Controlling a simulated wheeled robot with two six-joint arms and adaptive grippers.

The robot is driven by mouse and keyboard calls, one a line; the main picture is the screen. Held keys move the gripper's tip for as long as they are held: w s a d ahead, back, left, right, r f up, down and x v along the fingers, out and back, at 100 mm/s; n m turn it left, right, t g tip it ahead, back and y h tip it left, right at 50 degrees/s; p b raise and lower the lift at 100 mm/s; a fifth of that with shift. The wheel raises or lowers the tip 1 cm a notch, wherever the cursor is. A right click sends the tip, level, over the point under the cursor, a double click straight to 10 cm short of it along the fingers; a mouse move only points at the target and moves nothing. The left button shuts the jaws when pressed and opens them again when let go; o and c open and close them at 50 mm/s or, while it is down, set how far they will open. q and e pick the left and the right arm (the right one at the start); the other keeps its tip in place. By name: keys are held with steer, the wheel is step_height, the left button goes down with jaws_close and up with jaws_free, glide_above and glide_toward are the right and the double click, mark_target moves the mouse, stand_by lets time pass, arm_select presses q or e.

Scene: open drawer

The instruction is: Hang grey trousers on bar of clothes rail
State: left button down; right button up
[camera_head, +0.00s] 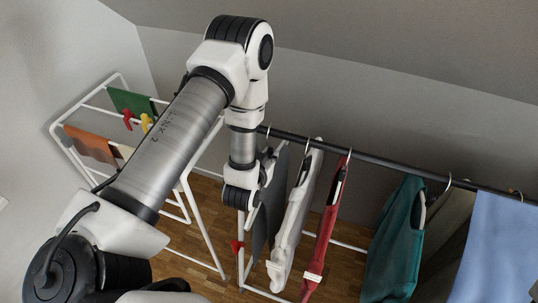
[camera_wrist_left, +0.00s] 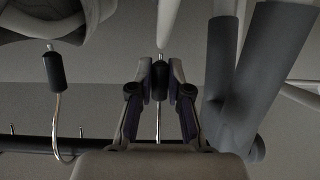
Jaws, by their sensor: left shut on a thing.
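The grey trousers (camera_head: 262,212) hang beside my left gripper in the head view, at the left end of the row of clothes. My left gripper (camera_head: 243,205) is below the dark bar (camera_head: 385,168) of the clothes rail. In the left wrist view its fingers (camera_wrist_left: 160,88) are shut on the black neck of a hanger (camera_wrist_left: 158,82), with a thin metal hook beyond it. Grey cloth (camera_wrist_left: 228,85) shows at the right there. The bar (camera_wrist_left: 30,145) also crosses low in that view. I cannot tell whether the held hook is over the bar. My right gripper is not in view.
A white garment (camera_head: 294,215), a red one (camera_head: 325,225), a teal one (camera_head: 397,240) and a light blue one (camera_head: 500,250) hang to the right. A white drying rack (camera_head: 190,205) stands left, with a green cloth (camera_head: 130,102) and an orange-brown cloth (camera_head: 88,145).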

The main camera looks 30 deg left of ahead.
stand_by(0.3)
arm_select(q)
steer(key=c, duration=1)
jaws_free()
steer(key=shift+c, duration=0.2)
steer(key=shift+s+f, duration=0.1)
steer(key=shift+s, duration=0.05)
steer(key=v, duration=0.7)
steer(key=shift+s+d+r, duration=0.1)
steer(key=shift+s+r, duration=0.05)
steer(key=shift+r, duration=0.05)
steer(key=shift+f, duration=0.1)
